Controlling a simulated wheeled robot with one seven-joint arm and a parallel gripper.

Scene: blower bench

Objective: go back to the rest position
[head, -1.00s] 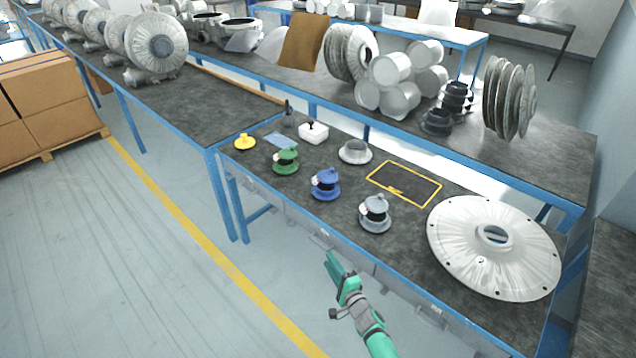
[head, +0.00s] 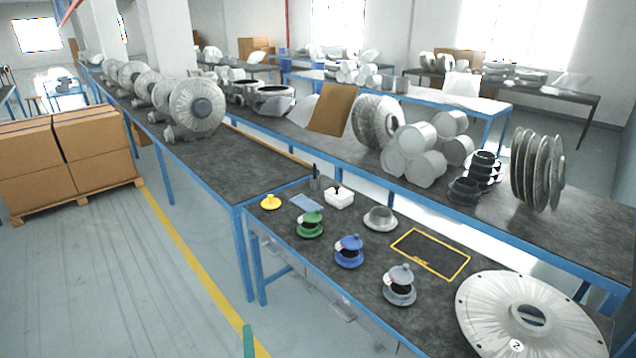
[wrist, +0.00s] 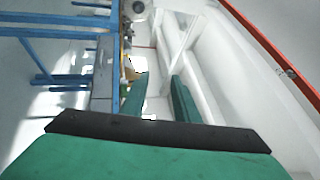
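My gripper (wrist: 159,95) shows in the wrist view with its two green fingers apart and nothing between them. In the head view only a small green piece of my arm or gripper shows at the bottom edge, over the floor and left of the near bench (head: 272,220); the rest is out of frame. On that bench stand a green flanged part (head: 310,226), a blue one (head: 349,254) and a grey one (head: 400,287). The gripper touches none of them.
A yellow part (head: 271,202), a white box (head: 340,198), a grey flanged ring (head: 380,218), a yellow-outlined area (head: 430,254) and a large pale disc (head: 525,318) are on the bench. Stacked cartons (head: 80,155) stand left. The floor (head: 110,270) between is clear.

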